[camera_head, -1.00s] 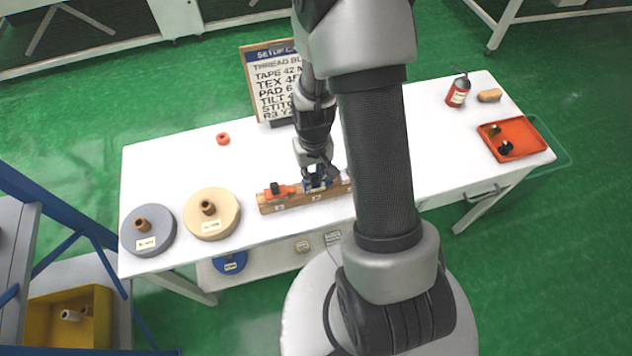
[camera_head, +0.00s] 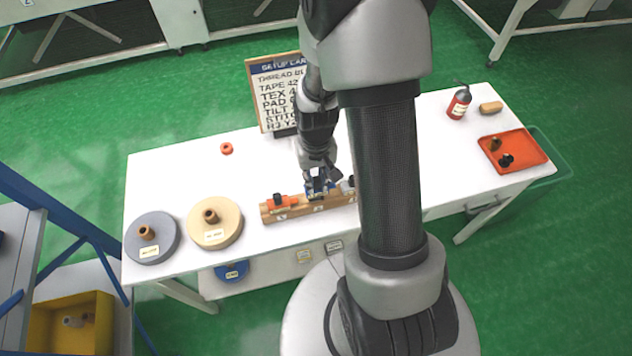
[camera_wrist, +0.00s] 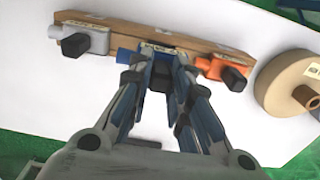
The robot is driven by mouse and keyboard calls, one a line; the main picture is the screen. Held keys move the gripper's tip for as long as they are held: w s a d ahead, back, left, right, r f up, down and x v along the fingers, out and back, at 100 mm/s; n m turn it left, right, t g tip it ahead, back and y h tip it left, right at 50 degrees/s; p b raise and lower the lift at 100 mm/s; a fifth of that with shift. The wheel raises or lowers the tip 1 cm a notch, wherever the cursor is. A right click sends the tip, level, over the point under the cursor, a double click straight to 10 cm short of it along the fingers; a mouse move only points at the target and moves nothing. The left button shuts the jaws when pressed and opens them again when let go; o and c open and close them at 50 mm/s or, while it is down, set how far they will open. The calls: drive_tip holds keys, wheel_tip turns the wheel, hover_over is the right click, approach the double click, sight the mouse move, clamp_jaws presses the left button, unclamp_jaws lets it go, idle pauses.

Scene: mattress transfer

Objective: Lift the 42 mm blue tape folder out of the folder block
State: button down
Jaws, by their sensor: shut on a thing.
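The blue tape folder (camera_wrist: 127,56) is between my gripper's fingers in the wrist view, at the middle slot of the wooden folder block (camera_wrist: 208,47). In the head view the blue folder (camera_head: 312,190) shows just under my gripper (camera_head: 320,184), at the block (camera_head: 283,216). My gripper (camera_wrist: 160,76) is shut on the folder, and the fingers hide much of it. I cannot tell whether its underside is clear of the block. An orange folder (camera_wrist: 208,66) and a grey folder (camera_wrist: 97,38) sit in the slots on either side.
A tan disc (camera_head: 216,222) and a grey disc (camera_head: 153,238) lie left on the white table (camera_head: 170,180). A setup card board (camera_head: 273,95) stands behind the gripper. An orange tray (camera_head: 514,152) and a red extinguisher-like bottle (camera_head: 459,104) are at the right.

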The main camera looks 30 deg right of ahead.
wheel_tip(320, 180, up, 16)
drive_tip(key=p, duration=0.4)
drive_tip(key=shift+r+p, duration=0.25)
drive_tip(key=shift+p, duration=0.15)
